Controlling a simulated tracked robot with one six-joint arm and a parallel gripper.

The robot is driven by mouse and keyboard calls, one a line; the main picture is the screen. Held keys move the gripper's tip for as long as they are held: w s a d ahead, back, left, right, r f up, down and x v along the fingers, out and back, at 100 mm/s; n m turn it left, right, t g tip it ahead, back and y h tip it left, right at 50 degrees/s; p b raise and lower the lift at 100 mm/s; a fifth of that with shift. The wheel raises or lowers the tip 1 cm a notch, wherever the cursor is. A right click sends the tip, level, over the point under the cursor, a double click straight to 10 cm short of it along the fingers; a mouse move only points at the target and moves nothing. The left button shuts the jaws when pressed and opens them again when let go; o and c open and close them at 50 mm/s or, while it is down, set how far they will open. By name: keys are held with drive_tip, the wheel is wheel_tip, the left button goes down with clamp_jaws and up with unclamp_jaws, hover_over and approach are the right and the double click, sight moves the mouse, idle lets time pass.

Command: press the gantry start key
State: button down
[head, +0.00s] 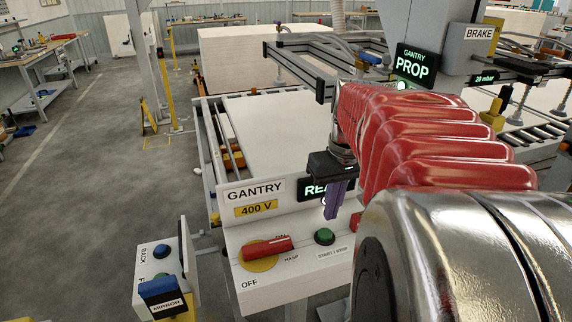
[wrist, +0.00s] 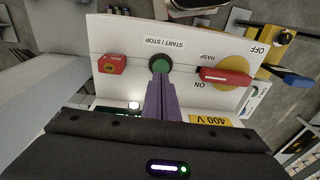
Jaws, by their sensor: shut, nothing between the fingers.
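The green start/stop key (head: 324,236) is a round button on the sloped white gantry panel (head: 300,262), above the START / STOP label. It also shows in the wrist view (wrist: 159,64), right at the tips of my fingers. My gripper (head: 330,217) has purple fingers, closed together with nothing between them. In the head view the tips are just above the key. In the wrist view the fingertips (wrist: 160,80) overlap the key's near edge. I cannot tell whether they touch it.
Left of the key, a red rotary handle (head: 267,244) sits on a yellow disc and points right. A red button (wrist: 112,63) is on the key's other side. A lit display (head: 316,190) is partly hidden by my gripper. A control box (head: 165,270) stands at left.

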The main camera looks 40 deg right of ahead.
wheel_tip(320, 180, up, 7)
drive_tip(key=shift+s+r, duration=0.15)
drive_tip(key=shift+s, duration=0.15)
drive_tip(key=shift+d, duration=0.1)
idle(1.1)
drive_tip(key=a+f+t, duration=0.1)
drive_tip(key=a+f, duration=0.2)
drive_tip(key=a, duration=0.2)
drive_tip(key=a+f+t, duration=0.1)
drive_tip(key=a+f, duration=0.2)
drive_tip(key=a, duration=0.3)
drive_tip(key=s+a+f+t+h, duration=0.1)
drive_tip(key=a+f, duration=0.2)
drive_tip(key=a, duration=0.3)
drive_tip(key=shift+a+f, duration=0.1)
drive_tip(key=shift+f, duration=0.25)
drive_tip(key=s+a+n+t, duration=0.1)
drive_tip(key=s+a+n, duration=0.1)
drive_tip(key=a, duration=0.5)
drive_tip(key=shift+r+n+y, duration=0.2)
drive_tip(key=shift+n+y, duration=0.2)
drive_tip(key=shift+n, duration=0.2)
